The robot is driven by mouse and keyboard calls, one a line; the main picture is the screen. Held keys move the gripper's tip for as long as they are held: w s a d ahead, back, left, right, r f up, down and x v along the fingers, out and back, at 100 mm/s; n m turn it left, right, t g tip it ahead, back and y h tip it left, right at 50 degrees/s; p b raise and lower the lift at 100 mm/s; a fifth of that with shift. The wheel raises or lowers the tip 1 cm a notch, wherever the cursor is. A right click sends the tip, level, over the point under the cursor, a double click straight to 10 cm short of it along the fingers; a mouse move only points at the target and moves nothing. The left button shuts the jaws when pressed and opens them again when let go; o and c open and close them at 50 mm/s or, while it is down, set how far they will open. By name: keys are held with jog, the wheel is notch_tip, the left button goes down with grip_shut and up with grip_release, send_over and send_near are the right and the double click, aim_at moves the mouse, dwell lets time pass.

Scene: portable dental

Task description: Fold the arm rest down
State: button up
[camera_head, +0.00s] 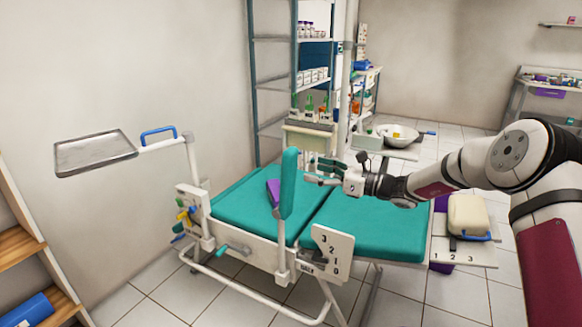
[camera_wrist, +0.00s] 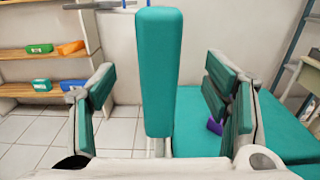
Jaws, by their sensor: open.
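The arm rest is a teal padded bar (camera_head: 288,183) standing upright on a white post at the near side of the dental chair (camera_head: 366,222). In the wrist view the arm rest (camera_wrist: 158,70) stands upright in the middle, between my two spread fingers as seen in the picture. My gripper (camera_head: 314,172) is open and empty, just right of the arm rest's upper half in the head view. I cannot tell whether the fingertips reach past its sides. No contact is visible. The arm rest's lower end is partly hidden in the wrist view by my gripper's body.
A white plate numbered 3 to 0 (camera_head: 331,252) stands on the chair's near side. A purple item (camera_head: 273,191) lies on the seat behind the arm rest. A metal tray (camera_head: 95,152) on an arm is at the left. Shelves (camera_head: 18,243) stand at the left edge.

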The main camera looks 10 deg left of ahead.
aim_at(295, 165)
jog(key=b+x, duration=0.1)
jog(key=x, duration=0.8)
jog(key=shift+a+f, duration=0.1)
jog(key=shift+a, duration=0.05)
grip_shut()
